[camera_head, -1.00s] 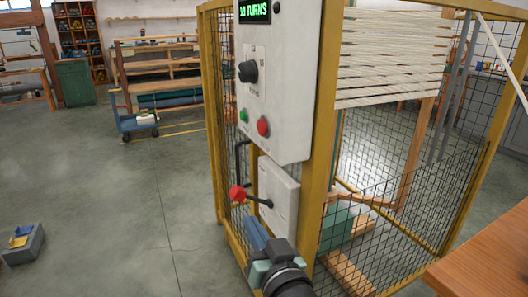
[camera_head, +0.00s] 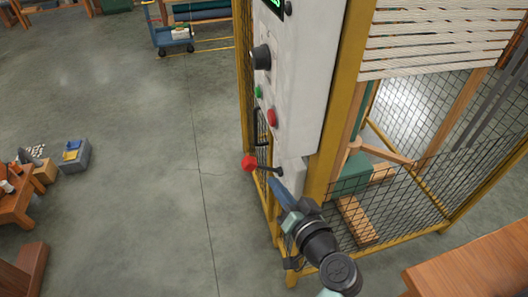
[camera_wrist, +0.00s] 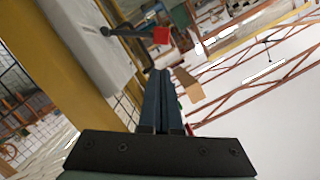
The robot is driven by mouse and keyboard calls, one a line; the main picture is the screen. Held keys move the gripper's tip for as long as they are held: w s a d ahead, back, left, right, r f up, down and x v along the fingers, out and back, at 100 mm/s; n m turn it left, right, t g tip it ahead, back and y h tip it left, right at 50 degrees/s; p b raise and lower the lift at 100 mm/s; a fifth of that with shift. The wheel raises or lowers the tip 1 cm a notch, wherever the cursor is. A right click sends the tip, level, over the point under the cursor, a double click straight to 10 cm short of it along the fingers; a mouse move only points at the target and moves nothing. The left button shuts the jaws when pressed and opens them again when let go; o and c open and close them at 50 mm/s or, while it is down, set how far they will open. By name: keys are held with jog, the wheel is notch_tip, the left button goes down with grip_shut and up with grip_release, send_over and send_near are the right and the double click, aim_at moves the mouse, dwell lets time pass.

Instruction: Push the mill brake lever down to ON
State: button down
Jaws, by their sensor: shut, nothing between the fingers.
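The brake lever has a red knob (camera_head: 249,162) on a thin dark rod, which runs from a pivot on the pale plate (camera_head: 292,175) on the machine's side. The rod lies roughly level in the head view, knob to the left. In the wrist view the red knob (camera_wrist: 161,35) shows beyond the fingertips, with the rod reaching left to the plate. My gripper (camera_head: 273,181) is shut and empty, its dark blue fingers just below the rod in the head view. In the wrist view my gripper (camera_wrist: 160,73) looks apart from the knob. I see no ON marking.
The white control box (camera_head: 295,80) with a black dial and green and red buttons is above the lever. A yellow post (camera_head: 341,95) and mesh guard stand close to my arm. A wooden tabletop (camera_head: 470,262) is at lower right. The floor at left is mostly clear.

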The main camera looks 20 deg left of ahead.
aim_at(257, 164)
jog(key=x, duration=1)
jog(key=shift+s+a+f+b, duration=0.1)
jog(key=shift+f+b, duration=0.05)
jog(key=shift+b, duration=0.3)
jog(key=shift+s+a+f+n, duration=0.1)
jog(key=shift+a+f+n, duration=0.05)
jog(key=shift+n, duration=0.15)
